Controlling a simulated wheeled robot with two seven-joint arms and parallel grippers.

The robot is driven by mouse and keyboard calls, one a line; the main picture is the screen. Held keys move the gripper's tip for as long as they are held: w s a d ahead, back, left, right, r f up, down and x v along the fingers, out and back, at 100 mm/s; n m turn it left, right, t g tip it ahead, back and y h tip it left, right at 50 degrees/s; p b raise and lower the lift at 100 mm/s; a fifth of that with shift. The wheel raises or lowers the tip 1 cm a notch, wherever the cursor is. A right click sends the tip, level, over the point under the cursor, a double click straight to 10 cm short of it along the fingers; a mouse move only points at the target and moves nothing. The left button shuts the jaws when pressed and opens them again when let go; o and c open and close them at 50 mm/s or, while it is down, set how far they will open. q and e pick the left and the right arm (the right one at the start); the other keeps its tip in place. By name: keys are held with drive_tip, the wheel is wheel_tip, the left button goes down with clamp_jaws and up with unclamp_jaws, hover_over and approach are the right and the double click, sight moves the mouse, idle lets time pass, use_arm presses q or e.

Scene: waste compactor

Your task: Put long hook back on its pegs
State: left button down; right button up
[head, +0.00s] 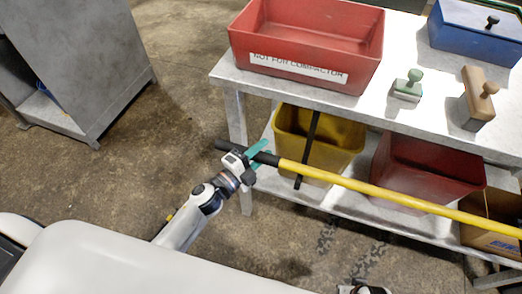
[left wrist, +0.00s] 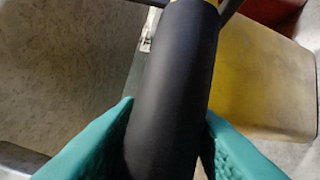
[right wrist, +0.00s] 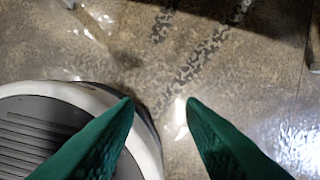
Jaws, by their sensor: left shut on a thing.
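The long hook (head: 390,195) is a yellow pole with a black grip at its left end. It slants across the front of the table in the head view and runs off the right edge, so its far end is hidden. My left gripper (head: 258,154) is shut on the black grip. In the left wrist view the black grip (left wrist: 175,85) lies between the teal fingers (left wrist: 168,115). My right gripper (right wrist: 160,100) is open and empty above the floor in the right wrist view. No pegs show in any view.
A metal table (head: 228,80) carries a red bin (head: 300,75), a blue box (head: 480,35) and two stamp-like blocks. Its lower shelf holds a yellow bin (head: 345,160), a dark red bin (head: 420,170) and a cardboard box (head: 482,238). A grey cabinet (head: 90,60) stands left; floor between is clear.

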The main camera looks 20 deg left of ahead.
use_arm(q)
drive_tip(key=shift+f+b, duration=0.55)
drive_tip(key=shift+f, duration=0.1)
use_arm(e)
drive_tip(key=shift+w+r, duration=0.3)
drive_tip(key=shift+r, duration=0.75)
drive_tip(key=shift+w+r, duration=0.25)
drive_tip(key=shift+r, duration=0.75)
use_arm(q)
drive_tip(key=c, duration=0.9)
unclamp_jaws()
drive_tip(key=shift+s+a+f, duration=0.15)
drive_tip(key=shift+s, duration=0.05)
drive_tip(key=v, duration=1.1)
drive_tip(key=shift+s+a, duration=0.1)
drive_tip(key=shift+s, duration=0.15)
